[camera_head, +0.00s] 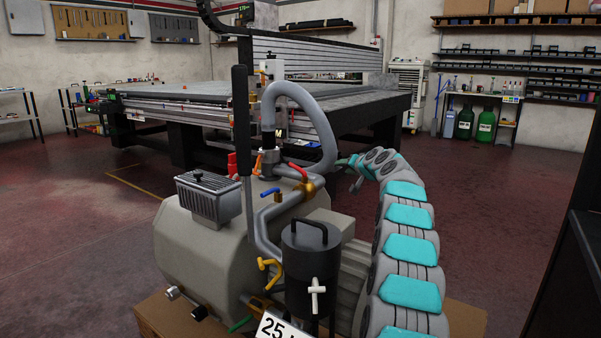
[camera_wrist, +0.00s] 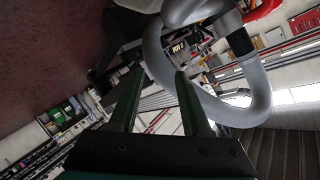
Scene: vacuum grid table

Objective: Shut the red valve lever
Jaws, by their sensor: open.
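A red valve lever (camera_head: 298,171) sits on the pipework on top of the grey pump, slanting down to the right beside a brass fitting. A second red piece (camera_head: 232,164) stands further left by a black upright bar; I cannot tell whether it is also a lever. My gripper (camera_head: 347,172) is to the right of the red lever, apart from it, pointing left. In the wrist view my gripper (camera_wrist: 158,75) is open with nothing between its fingers. A red part (camera_wrist: 262,9) shows at the top right edge there, probably the lever, mostly cut off.
A grey curved hose (camera_head: 326,120) arches close to my gripper and passes near the right finger in the wrist view (camera_wrist: 262,95). Blue (camera_head: 270,193) and yellow (camera_head: 270,266) levers and a black canister (camera_head: 311,262) crowd the pump (camera_head: 190,250). The grid table (camera_head: 360,102) stands behind.

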